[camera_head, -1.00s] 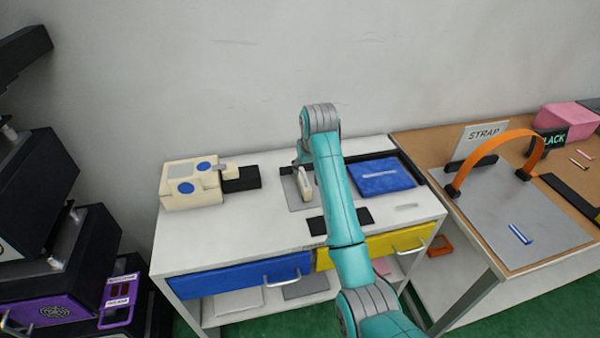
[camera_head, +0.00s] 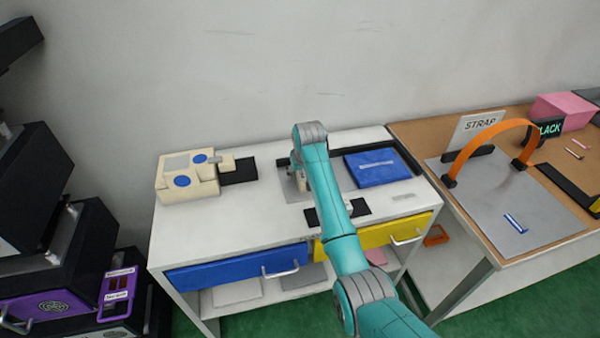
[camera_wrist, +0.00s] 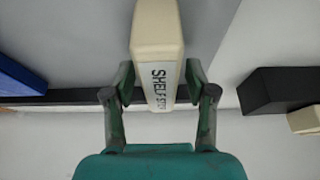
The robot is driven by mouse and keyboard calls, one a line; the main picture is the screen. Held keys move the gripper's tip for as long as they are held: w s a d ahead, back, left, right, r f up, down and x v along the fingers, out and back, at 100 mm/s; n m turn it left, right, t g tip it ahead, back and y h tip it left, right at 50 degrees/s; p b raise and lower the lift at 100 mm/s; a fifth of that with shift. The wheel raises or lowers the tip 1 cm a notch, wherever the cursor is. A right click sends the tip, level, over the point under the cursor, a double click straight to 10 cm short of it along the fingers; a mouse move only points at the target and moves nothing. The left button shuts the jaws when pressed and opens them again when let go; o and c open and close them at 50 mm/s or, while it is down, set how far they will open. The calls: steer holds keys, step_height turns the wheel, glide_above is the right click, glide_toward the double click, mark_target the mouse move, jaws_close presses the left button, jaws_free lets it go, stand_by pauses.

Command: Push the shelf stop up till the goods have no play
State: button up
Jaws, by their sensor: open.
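The cream shelf stop (camera_wrist: 158,50) carries the text "SHELF ST…" and stands between my fingers in the wrist view. In the head view only a small part of the stop (camera_head: 301,184) shows beside my arm. My gripper (camera_wrist: 161,82) is open, with one finger on each side of the stop; I cannot tell whether they touch it. The blue flat goods (camera_head: 380,168) lie right of the stop, with grey surface between them. The goods also show at the left of the wrist view (camera_wrist: 18,78).
A black rail (camera_head: 405,158) edges the goods' bay. A cream box with blue discs (camera_head: 184,182) and a black block (camera_head: 239,171) stand to the left on the white bench (camera_head: 230,228). An orange strap arch (camera_head: 490,143) stands on the right table.

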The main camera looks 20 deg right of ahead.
jaws_close()
steer(key=d, duration=1.3)
steer(key=shift+d, duration=0.3)
jaws_free()
steer(key=v, duration=1.2)
